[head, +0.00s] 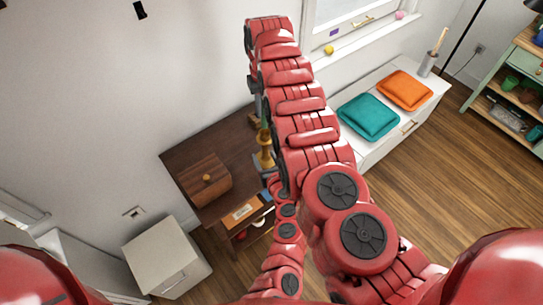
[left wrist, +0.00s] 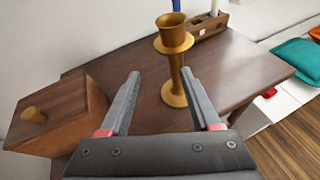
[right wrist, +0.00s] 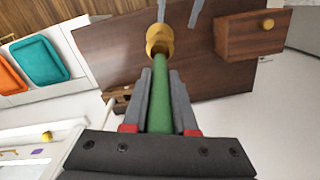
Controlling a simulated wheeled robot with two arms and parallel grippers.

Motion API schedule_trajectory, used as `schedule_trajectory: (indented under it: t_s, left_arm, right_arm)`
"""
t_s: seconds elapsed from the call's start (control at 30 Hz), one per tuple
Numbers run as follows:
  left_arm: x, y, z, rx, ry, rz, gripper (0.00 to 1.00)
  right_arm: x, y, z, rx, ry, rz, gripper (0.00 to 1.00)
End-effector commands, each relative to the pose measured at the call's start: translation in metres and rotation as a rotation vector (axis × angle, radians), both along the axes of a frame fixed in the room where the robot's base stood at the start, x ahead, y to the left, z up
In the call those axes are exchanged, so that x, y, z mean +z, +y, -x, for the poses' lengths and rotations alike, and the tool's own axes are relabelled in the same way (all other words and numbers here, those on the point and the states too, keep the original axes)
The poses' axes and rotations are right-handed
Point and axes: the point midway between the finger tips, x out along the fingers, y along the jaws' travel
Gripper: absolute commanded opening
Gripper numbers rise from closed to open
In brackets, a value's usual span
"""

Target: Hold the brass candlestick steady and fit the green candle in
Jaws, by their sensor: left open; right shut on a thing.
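The brass candlestick (head: 264,152) stands upright on the dark wooden table. In the left wrist view its cup (left wrist: 174,34) looks open, with no candle in it. My left gripper (left wrist: 160,76) is open and low over the table; the candlestick's stem is just ahead of the fingers, nearer the right one. My right gripper (right wrist: 160,73) is shut on the green candle (right wrist: 160,95). In the right wrist view the candle points towards the candlestick's cup (right wrist: 159,40) and overlaps its rim; the candle does not show in the left wrist view. My right arm hides much in the head view.
A wooden box (head: 204,180) with a round knob stands on the table (head: 232,145), left of the candlestick. A wooden holder (left wrist: 208,26) with a white candle is behind it. A white bench with teal (head: 368,116) and orange (head: 404,90) cushions is on the right.

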Motion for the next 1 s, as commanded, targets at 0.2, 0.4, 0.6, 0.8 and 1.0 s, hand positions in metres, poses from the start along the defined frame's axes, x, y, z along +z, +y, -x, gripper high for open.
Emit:
schedule_trajectory:
  t_s: [0.2,0.4,0.6,0.8,1.0]
  left_arm:
    - [0.002,-0.023,-0.009,-0.022,-0.013,0.106,0.64]
    - [-0.008,-0.015,-0.036,-0.022,-0.013,0.098,0.64]
    - [-0.019,-0.009,-0.065,-0.025,-0.015,0.097,0.64]
    - [-0.030,-0.002,-0.087,-0.020,-0.012,0.095,0.64]
    - [-0.038,-0.002,-0.102,-0.031,-0.011,0.095,0.64]
  right_arm:
    - [0.000,0.000,0.000,0.000,0.000,0.000,0.00]
    - [0.000,0.000,0.000,0.000,0.000,0.000,0.00]
    - [0.000,0.000,0.000,0.000,0.000,0.000,0.00]
    - [0.000,0.000,0.000,0.000,0.000,0.000,0.00]
    - [0.000,0.000,0.000,0.000,0.000,0.000,0.00]
